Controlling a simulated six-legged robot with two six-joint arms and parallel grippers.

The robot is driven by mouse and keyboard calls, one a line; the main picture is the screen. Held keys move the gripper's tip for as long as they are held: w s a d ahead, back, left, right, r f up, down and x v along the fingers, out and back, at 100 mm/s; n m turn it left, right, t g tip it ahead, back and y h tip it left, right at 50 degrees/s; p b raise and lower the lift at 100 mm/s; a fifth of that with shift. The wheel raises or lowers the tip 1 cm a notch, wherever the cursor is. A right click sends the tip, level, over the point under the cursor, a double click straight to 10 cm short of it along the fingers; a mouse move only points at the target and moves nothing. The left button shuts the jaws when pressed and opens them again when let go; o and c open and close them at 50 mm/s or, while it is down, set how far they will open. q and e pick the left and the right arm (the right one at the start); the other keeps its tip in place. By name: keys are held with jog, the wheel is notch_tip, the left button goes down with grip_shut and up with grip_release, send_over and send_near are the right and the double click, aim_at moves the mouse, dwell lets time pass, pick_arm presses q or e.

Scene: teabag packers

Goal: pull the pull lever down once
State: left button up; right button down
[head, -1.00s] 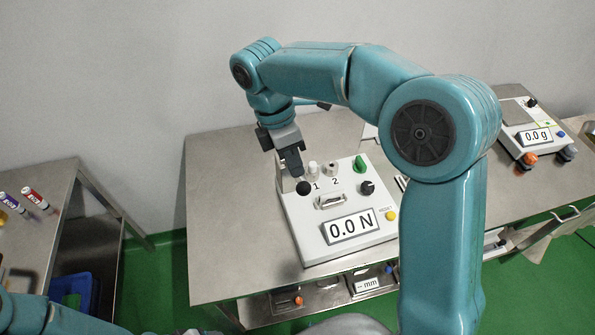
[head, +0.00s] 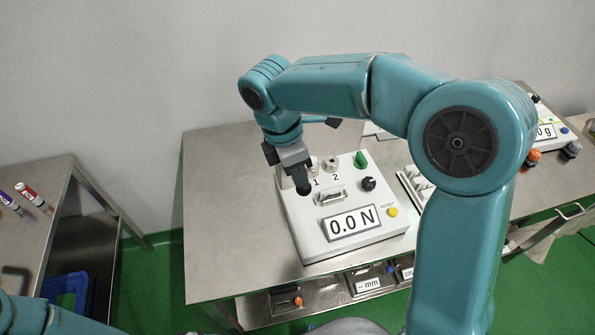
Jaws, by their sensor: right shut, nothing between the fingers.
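The white force console (head: 335,248) stands on the steel table, its display reading 0.0 N. A black round knob (head: 304,189) at its left edge, beside the label 1, looks like the pull lever's end. My right gripper (head: 299,178) reaches down from above with its fingers shut and empty. Its fingertips overlap the knob in the picture and hide part of it. I cannot tell whether they touch it. My left gripper is out of view; only part of the left arm shows at the lower left.
The console also carries a green knob (head: 361,160), a black dial (head: 369,184), a metal handle (head: 330,196) and a yellow reset button (head: 393,212). A scale (head: 551,134) stands at the far right. The steel table (head: 228,215) is clear left of the console.

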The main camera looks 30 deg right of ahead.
pick_arm(q)
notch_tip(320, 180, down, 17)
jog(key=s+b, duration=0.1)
jog(key=b, duration=1.4)
jog(key=shift+b, duration=0.35)
pick_arm(e)
jog(key=s+f+t+h, duration=0.1)
jog(key=s+f+t, duration=0.2)
jog(key=f, duration=0.7)
jog(key=t, duration=0.2)
jog(key=shift+s+a+f+m+t, duration=0.2)
jog(key=shift+a+f+m+t, duration=0.1)
jog(key=shift+f+t, duration=0.1)
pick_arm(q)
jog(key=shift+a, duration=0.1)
pick_arm(e)
jog(key=shift+f, duration=0.15)
jog(key=shift+s, duration=0.1)
